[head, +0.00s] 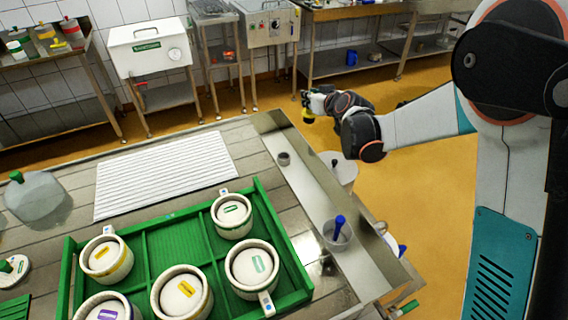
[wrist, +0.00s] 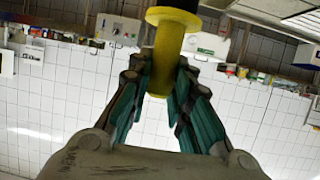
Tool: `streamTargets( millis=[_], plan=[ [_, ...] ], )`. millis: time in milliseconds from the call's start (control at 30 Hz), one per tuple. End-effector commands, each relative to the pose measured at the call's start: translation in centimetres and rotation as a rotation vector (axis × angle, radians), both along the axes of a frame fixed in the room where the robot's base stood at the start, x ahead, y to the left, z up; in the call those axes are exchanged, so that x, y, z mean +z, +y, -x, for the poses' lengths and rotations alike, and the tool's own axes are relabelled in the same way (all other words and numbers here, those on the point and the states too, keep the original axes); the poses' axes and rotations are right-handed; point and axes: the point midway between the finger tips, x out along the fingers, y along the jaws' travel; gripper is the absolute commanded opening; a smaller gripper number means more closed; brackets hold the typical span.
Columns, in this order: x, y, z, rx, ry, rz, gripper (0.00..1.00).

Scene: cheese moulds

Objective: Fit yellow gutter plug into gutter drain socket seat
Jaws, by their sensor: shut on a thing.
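The yellow gutter plug (wrist: 168,48) is between the fingers of my gripper (wrist: 160,84) in the wrist view. It has a wide flange near the top of that picture and a narrower stem. In the head view my gripper (head: 307,100) is at the upper middle, shut on the plug (head: 308,117), which shows as a small yellow spot. A small grey round socket (head: 284,158) stands in the metal gutter (head: 300,182) along the table's right side. The plug is held beyond the gutter's far end, apart from the socket. The socket's inside is too small to read.
A clear cup (head: 336,243) with a blue-handled tool stands in the gutter nearer me. A green tray (head: 152,245) with several round moulds and a white ribbed mat (head: 165,174) lie on the table. A white bucket (head: 346,170) is beside the gutter, below my arm.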

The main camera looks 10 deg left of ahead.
Motion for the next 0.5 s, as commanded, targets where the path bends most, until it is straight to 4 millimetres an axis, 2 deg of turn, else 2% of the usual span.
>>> streamTargets(
  millis=[33, 200, 367, 500],
  plan=[
    [-0.4, 2.2, -0.3, 0.017, -0.001, 0.000, 0.00],
    [-0.8, 6.8, -0.9, 0.050, -0.005, -0.003, 0.00],
    [-1.2, 8.7, -1.0, 0.064, -0.007, -0.004, 0.00],
    [-3.2, 8.9, -1.0, 0.065, -0.007, -0.005, 0.00]
  ],
)
